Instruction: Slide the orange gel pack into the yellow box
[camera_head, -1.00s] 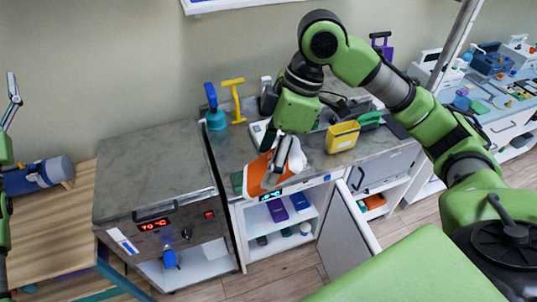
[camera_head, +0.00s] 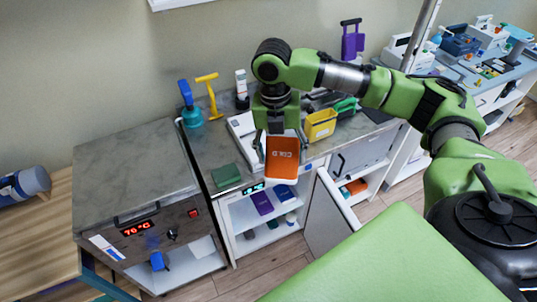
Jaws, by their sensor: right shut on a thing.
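The orange gel pack (camera_head: 282,160) has a white edge and the word COLD on its face. My right gripper (camera_head: 284,146) is shut on it and holds it upright in front of the counter's front part. The yellow box (camera_head: 320,127) stands on the counter, to the right of the pack and farther back, apart from it. Its inside is mostly hidden from here. My left gripper is out of the picture.
A green pad (camera_head: 226,176) lies left of the pack on the counter (camera_head: 205,150). A blue-green bottle (camera_head: 191,118) and a yellow T-shaped tool (camera_head: 208,92) stand behind. A green-handled item (camera_head: 345,105) is beside the box. A cabinet door (camera_head: 328,215) hangs open below.

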